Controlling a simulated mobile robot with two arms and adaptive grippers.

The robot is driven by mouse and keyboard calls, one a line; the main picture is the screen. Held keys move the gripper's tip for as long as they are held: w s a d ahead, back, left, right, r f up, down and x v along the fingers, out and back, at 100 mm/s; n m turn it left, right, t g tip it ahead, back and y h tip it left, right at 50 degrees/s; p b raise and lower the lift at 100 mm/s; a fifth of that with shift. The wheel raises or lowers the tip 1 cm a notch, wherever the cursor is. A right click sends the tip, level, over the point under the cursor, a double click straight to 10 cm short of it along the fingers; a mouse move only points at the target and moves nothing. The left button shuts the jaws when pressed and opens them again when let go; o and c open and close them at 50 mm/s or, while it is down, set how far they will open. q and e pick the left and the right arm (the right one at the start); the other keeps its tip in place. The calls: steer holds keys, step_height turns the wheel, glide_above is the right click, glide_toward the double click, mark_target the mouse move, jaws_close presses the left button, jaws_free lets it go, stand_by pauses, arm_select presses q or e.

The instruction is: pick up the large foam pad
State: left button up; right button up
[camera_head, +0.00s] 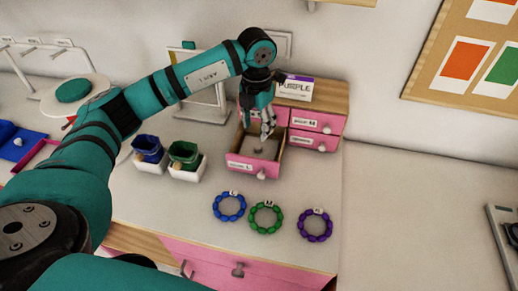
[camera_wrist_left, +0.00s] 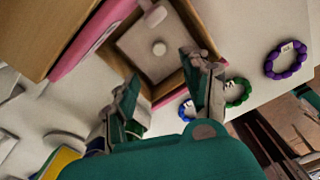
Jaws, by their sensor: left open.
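A pale grey pad with a small round knob, which looks like the large foam pad (camera_wrist_left: 140,38), lies flat in an open pink-fronted drawer (camera_head: 240,165). In the head view the pad (camera_head: 268,150) is partly hidden by my left gripper (camera_head: 267,128), which points down over the drawer. In the left wrist view my left gripper (camera_wrist_left: 165,85) is open, its fingers spread at the near side of the drawer with nothing between them. The pad is apart from the fingers. My right gripper is not in view.
The small drawer cabinet (camera_head: 335,97) has closed drawers beside the open one. Blue (camera_head: 229,206), green (camera_head: 266,217) and purple (camera_head: 315,225) bead rings lie in front. Blue (camera_head: 148,149) and green (camera_head: 185,155) pouches stand left.

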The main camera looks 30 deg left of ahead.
mark_target(258, 146)
arm_select(q)
step_height(258, 146, down, 3)
steer(key=shift+f+p, duration=0.1)
steer(key=shift+p, duration=0.25)
steer(key=f, duration=0.1)
steer(key=f+p, duration=0.1)
steer(key=f, duration=0.1)
steer(key=f+p, duration=0.1)
steer(key=shift+w+f, duration=0.3)
steer(key=shift+f, duration=0.3)
steer(key=c, duration=0.9)
steer(key=shift+r, duration=0.1)
